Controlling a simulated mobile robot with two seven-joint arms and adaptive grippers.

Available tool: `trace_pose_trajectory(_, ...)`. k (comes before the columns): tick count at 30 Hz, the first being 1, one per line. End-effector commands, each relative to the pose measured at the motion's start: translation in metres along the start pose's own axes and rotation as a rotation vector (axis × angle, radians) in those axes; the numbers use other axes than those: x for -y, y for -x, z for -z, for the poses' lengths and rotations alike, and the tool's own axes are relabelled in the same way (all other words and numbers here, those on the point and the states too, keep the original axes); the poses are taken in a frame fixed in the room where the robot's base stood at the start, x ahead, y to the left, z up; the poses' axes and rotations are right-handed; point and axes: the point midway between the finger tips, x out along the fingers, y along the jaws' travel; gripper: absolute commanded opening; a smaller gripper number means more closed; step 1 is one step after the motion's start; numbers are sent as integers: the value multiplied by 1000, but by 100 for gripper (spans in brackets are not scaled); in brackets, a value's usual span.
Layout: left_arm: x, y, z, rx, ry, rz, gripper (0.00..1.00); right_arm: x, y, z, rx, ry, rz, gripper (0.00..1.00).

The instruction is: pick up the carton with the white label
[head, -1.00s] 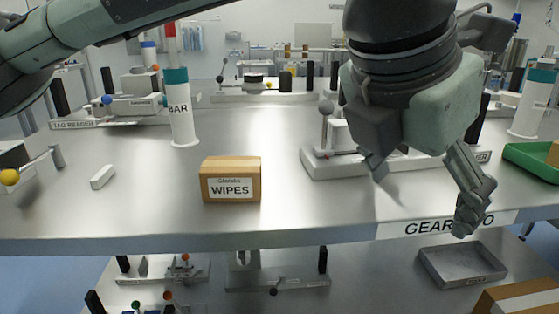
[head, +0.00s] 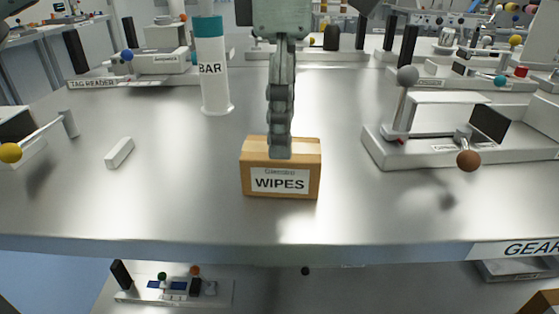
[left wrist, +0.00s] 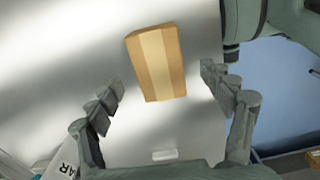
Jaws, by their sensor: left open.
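The carton with the white WIPES label (head: 280,182) stands upright on the metal bench in the head view, its label facing me. My left gripper (head: 280,152) points down over it. Seen edge-on, its near finger overlaps the carton's top face. In the left wrist view, the carton (left wrist: 157,62) shows from above with a pale strip along its top. The left gripper's fingers (left wrist: 161,80) are spread, one on each side of the carton, with visible gaps. I cannot tell the exact height of the fingertips. My right gripper is not in view.
A white BAR cylinder (head: 213,75) stands behind and left of the carton. A small white block (head: 119,153) lies to the left. A fixture with ball-ended levers (head: 400,150) stands to the right. The bench's front edge (head: 200,250) is close, with bare metal around the carton.

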Motion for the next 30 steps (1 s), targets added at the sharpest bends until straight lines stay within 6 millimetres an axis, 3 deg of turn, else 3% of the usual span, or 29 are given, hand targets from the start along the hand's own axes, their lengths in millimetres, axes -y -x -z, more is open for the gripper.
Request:
trace_pose_trajectory(8, 0, -39, 2, 1, 1, 2, 80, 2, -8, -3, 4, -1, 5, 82)
trace_pose_trajectory(17, 0, -44, 1, 1, 1, 0, 79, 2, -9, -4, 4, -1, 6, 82)
trace_pose_trajectory(30, 0, -44, 1, 1, 1, 0, 24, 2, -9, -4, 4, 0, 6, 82)
